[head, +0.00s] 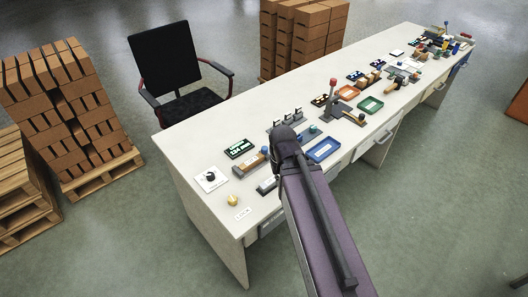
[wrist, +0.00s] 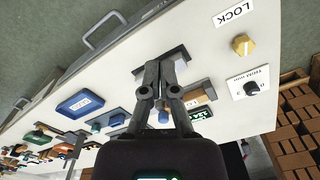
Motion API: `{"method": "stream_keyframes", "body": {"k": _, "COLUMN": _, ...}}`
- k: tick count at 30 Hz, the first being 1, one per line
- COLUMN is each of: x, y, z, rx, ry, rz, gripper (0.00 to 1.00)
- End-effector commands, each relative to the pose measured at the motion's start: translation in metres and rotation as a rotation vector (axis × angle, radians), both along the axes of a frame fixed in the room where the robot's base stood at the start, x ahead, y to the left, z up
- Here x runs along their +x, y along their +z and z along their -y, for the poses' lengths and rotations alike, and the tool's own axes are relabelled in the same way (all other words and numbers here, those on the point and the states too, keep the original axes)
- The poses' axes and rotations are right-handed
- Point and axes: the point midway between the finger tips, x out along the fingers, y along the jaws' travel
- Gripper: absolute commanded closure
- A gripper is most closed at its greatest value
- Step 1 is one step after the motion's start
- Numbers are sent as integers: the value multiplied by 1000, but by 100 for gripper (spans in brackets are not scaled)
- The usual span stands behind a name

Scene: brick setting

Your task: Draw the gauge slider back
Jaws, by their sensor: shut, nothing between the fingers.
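A gauge display (head: 241,148) with lit green digits lies on the bench, left of my arm in the head view. In front of it is a low slide with a brown block (head: 250,165) and a blue knob (head: 265,151). In the wrist view the brown block (wrist: 198,100) shows right of my fingers and the blue knob (wrist: 163,117) shows between them. My gripper (wrist: 166,64) is shut and empty, its tips over a grey bar (wrist: 176,53) near the bench's front edge. I cannot tell whether they touch it. In the head view my arm hides the gripper.
A yellow knob (head: 233,200) by a LOCK label and a white dial panel (head: 211,180) sit at the bench's near end. A blue tray (head: 324,149), a red-knobbed lever (head: 333,84) and several small items line the bench. A chair (head: 174,75) stands behind.

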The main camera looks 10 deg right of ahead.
Motion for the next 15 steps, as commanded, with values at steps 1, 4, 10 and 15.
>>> {"method": "stream_keyframes", "body": {"k": 1, "x": 0, "y": 0, "z": 0, "rx": 0, "ry": 0, "rz": 0, "gripper": 100}}
{"method": "stream_keyframes", "body": {"k": 4, "x": 0, "y": 0, "z": 0, "rx": 0, "ry": 0, "rz": 0, "gripper": 100}}
{"method": "stream_keyframes", "body": {"k": 10, "x": 0, "y": 0, "z": 0, "rx": 0, "ry": 0, "rz": 0, "gripper": 100}}
{"method": "stream_keyframes", "body": {"k": 15, "x": 1, "y": 0, "z": 0, "rx": 0, "ry": 2, "rz": 0, "gripper": 70}}
